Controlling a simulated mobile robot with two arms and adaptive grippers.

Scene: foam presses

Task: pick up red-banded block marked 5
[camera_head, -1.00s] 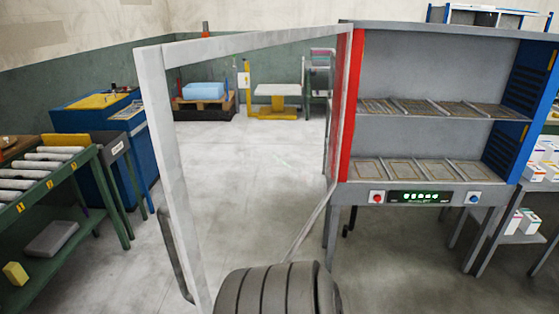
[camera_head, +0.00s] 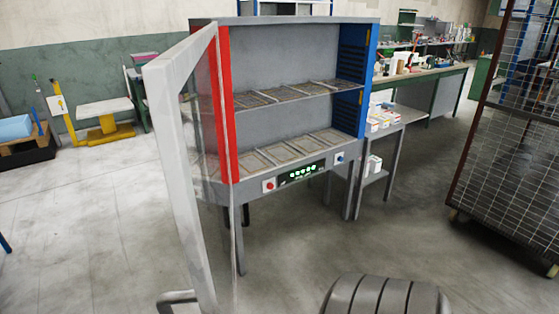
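I see no red-banded block marked 5 in the head view. A grey cabinet (camera_head: 285,60) with a red left post, a blue right side and two shelves of flat trays stands in the middle, its framed door (camera_head: 178,130) swung open toward me. The shelves hold no block that I can make out. Small white boxes (camera_head: 380,122) sit on a side table right of the cabinet, too small to read. Neither of my grippers is in view.
A wire mesh cage cart (camera_head: 510,150) stands at the right. A long workbench (camera_head: 430,78) with clutter is behind. A yellow lift table (camera_head: 105,125) and a blue block (camera_head: 14,128) on a pallet are at the left. The floor in front is mostly clear.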

